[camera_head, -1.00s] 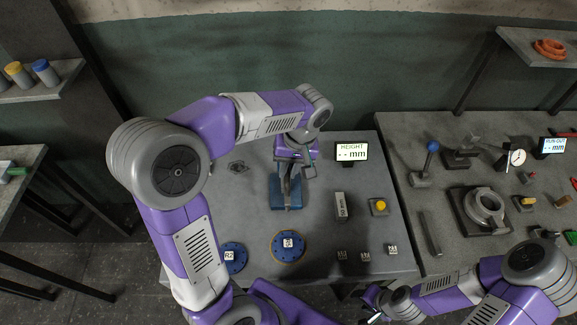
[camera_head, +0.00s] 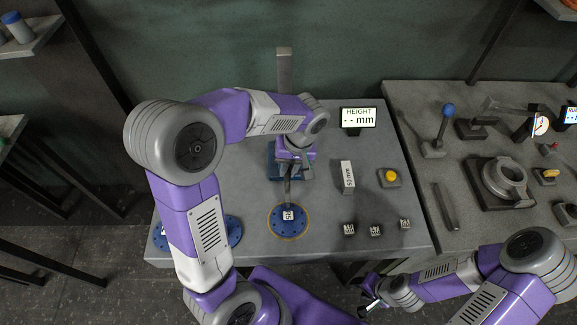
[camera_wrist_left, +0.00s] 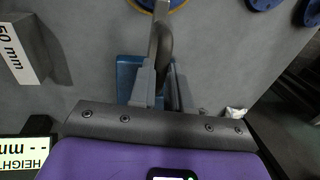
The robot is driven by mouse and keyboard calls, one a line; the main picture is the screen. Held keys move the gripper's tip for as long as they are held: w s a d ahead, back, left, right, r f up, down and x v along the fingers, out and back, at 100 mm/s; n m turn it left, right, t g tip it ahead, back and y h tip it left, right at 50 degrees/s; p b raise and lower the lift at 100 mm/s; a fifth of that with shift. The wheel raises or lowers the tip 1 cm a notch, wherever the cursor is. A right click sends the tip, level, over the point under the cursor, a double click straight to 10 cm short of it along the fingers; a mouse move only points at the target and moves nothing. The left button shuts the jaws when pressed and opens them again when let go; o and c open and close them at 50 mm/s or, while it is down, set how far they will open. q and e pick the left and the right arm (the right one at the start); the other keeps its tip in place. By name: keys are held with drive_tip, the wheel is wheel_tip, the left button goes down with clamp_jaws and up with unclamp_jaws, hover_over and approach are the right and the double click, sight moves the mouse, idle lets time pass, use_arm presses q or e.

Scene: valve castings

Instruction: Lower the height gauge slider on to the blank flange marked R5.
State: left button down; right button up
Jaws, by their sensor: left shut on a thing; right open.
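The height gauge has a blue base (camera_head: 272,172) on the grey table, and a grey column (camera_head: 284,72) rises behind my left arm. My left gripper (camera_head: 291,160) is shut on the gauge's slider, which my wrist and fingers mostly hide. The slider's thin dark arm (camera_head: 288,192) reaches forward over the blue, orange-rimmed flange (camera_head: 276,226); its small label looks like R5. I cannot tell whether it touches. In the left wrist view, the fingers (camera_wrist_left: 155,85) are around a dark part above the blue base (camera_wrist_left: 128,70). My right gripper (camera_head: 370,301) is open and empty at the front.
Another blue flange (camera_head: 234,231) is partly behind my left arm. A 50 mm block (camera_head: 347,176), a yellow button (camera_head: 390,176) and small marked blocks (camera_head: 376,230) stand to the right. The height display (camera_head: 359,117) reads "-- mm". A second bench with fixtures lies further right.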

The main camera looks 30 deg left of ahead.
use_arm(q)
drive_tip(key=shift+s+f, duration=0.15)
drive_tip(key=shift+f, duration=0.25)
drive_tip(key=c, duration=1.5)
unclamp_jaws()
drive_tip(key=o, duration=0.4)
drive_tip(key=shift+w, duration=0.2)
drive_tip(key=shift+r, duration=0.1)
wheel_tip(320, 180, up, 7)
drive_tip(key=d+p, duration=0.1)
drive_tip(key=p, duration=0.1)
drive_tip(key=shift+w+d+r, duration=0.2)
drive_tip(key=shift+w, duration=0.1)
